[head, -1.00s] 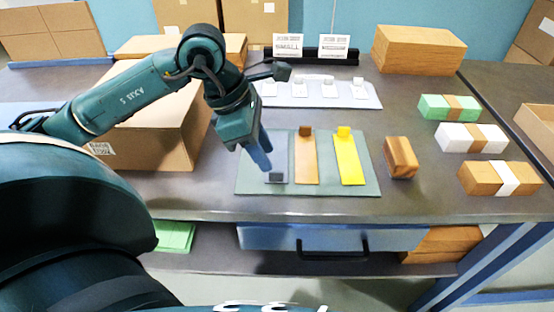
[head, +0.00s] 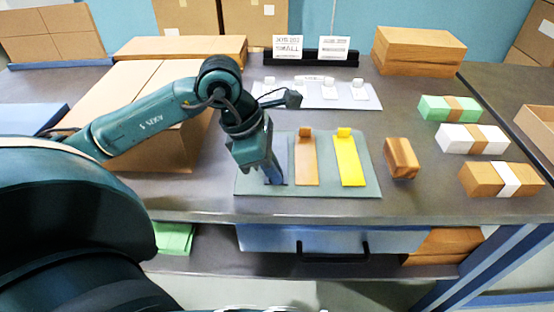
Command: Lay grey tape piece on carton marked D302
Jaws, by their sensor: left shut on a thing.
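The grey tape piece (head: 281,158) lies at the left side of a grey-green mat (head: 365,188), mostly covered by my gripper. My left gripper (head: 273,180) points down at its near end and is shut on it, at mat level. A large carton (head: 165,150) stands to the left, behind my left arm. No marking on it is readable, so I cannot tell whether it is D302. My right gripper is not in view.
A tan strip (head: 306,165) and a yellow strip (head: 348,165) lie beside the grey one. A brown block (head: 401,158) sits right of the mat. Banded bundles (head: 472,138) stand further right. A white tray (head: 350,101) with small white pieces lies behind the mat.

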